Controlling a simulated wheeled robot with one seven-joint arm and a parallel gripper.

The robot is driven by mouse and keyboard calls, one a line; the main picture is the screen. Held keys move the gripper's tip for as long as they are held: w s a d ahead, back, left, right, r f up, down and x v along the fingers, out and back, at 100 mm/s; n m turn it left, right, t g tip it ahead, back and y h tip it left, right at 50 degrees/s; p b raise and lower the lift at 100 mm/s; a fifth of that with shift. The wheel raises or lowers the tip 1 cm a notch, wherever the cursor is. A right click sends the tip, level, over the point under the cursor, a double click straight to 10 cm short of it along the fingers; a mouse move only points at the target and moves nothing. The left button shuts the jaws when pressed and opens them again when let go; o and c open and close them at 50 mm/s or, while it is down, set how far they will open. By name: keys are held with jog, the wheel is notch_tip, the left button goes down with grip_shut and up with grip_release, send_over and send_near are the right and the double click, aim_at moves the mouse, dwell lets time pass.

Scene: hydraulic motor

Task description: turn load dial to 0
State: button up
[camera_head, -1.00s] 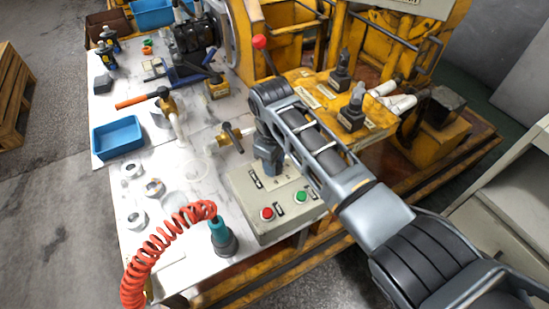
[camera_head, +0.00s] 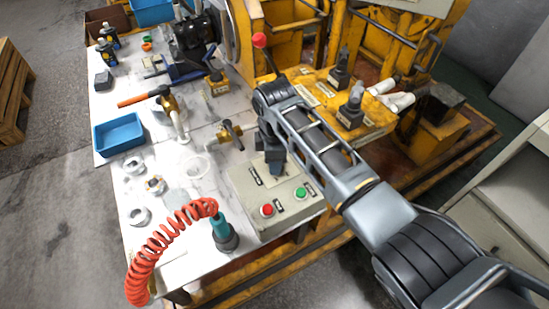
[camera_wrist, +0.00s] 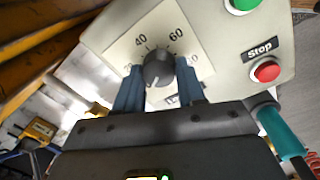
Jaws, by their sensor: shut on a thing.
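The load dial (camera_wrist: 158,67) is a round black knob on a white scale plate (camera_wrist: 122,47) in the wrist view. The numbers 40 and 60 show above it; those at the sides are partly hidden by my fingers. A pale pointer line on the knob points down and slightly left in that view; the mark it points at is hidden. My gripper (camera_wrist: 159,87) is shut on the dial, one blue finger on each side. In the head view, my gripper (camera_head: 271,163) points down onto the grey control box (camera_head: 250,217), and the dial is hidden behind it.
A red stop button (camera_head: 267,210) and a green button (camera_head: 301,193) sit on the box near my gripper. A brass valve (camera_head: 228,135) and a teal nozzle with a red coiled hose (camera_head: 222,232) stand close by. A blue tray (camera_head: 120,135) lies further left.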

dwell(0.4)
jog(key=o, duration=1)
jog(key=shift+o, duration=0.2)
jog(key=shift+s+r, duration=0.2)
jog(key=shift+r, duration=3.7)
